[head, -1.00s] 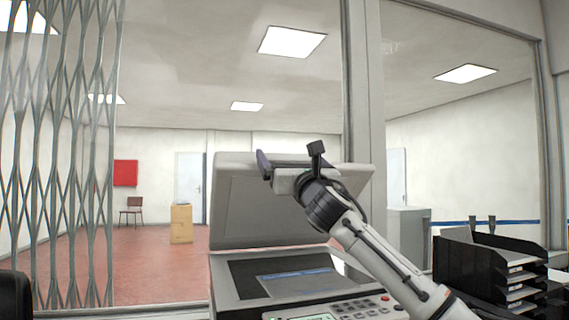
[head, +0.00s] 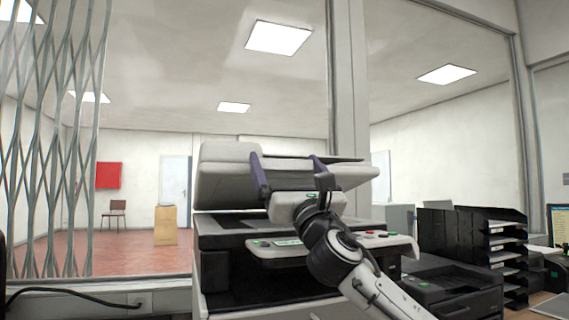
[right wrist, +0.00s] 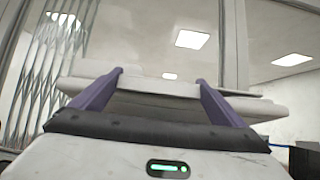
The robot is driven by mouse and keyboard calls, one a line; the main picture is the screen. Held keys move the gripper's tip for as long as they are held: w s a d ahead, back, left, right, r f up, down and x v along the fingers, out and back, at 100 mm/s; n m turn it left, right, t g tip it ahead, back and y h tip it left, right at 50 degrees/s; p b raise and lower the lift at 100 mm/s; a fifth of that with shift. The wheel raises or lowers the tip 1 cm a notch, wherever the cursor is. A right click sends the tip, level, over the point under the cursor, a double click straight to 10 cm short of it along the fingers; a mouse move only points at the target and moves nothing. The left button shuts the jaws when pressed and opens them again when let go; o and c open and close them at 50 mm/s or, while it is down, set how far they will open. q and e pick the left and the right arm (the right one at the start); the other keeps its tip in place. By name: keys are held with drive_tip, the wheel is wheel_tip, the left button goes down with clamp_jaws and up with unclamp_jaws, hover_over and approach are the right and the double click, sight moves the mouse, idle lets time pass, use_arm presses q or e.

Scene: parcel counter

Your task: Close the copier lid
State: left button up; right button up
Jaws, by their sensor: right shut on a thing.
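The grey copier (head: 222,236) stands in front of me. Its pale lid (head: 222,178) is tilted, with its front edge low above the copier top and a gap below it. The lid also shows in the right wrist view (right wrist: 160,103), between the two purple fingers. My right gripper (head: 287,162) is shut on the lid at its front edge, with one finger to each side of the held part. The glass is mostly hidden under the lid. My left gripper is out of view.
The control panel (head: 370,240) juts out at the copier's front, close below my right gripper. Black trays (head: 470,235) and a dark printer (head: 450,290) stand to the right. A folding metal grille (head: 50,150) is at the left.

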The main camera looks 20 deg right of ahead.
drive_tip(key=shift+f, duration=0.5)
drive_tip(key=o, duration=1.2)
drive_tip(key=shift+s, duration=0.1)
drive_tip(key=v, duration=1)
drive_tip(key=shift+s, duration=0.15)
drive_tip(key=shift+c, duration=0.3)
